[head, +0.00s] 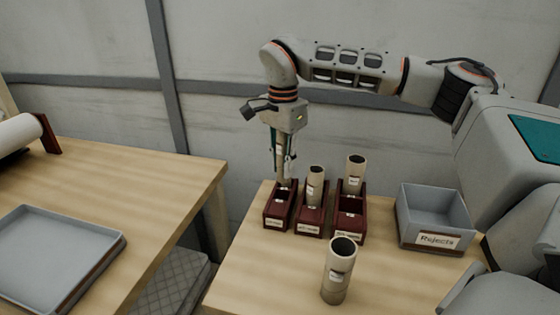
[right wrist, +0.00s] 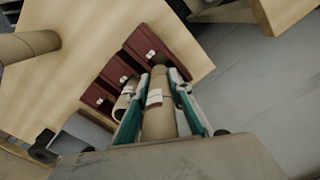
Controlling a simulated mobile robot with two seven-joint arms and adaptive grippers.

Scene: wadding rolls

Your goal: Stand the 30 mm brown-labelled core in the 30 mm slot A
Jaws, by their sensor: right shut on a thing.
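My right gripper (head: 283,168) points down over the rear of the leftmost dark red rack (head: 270,216). It is shut on a slim cardboard core (right wrist: 158,122), held roughly upright between the green-sided fingers. The core has a pale label; its brown marking is too small to make out. The core's lower end is at the rear slot of this rack, and I cannot tell how far inside it is. The rack also shows in the right wrist view (right wrist: 165,38). Its front label is too small to read. My left gripper is not in view.
A core (head: 315,188) stands in the middle rack (head: 309,218), close to my gripper, and another (head: 355,172) in the right rack (head: 348,222). A wide core (head: 339,270) stands on the table in front. A grey Rejects bin (head: 432,216) is at right.

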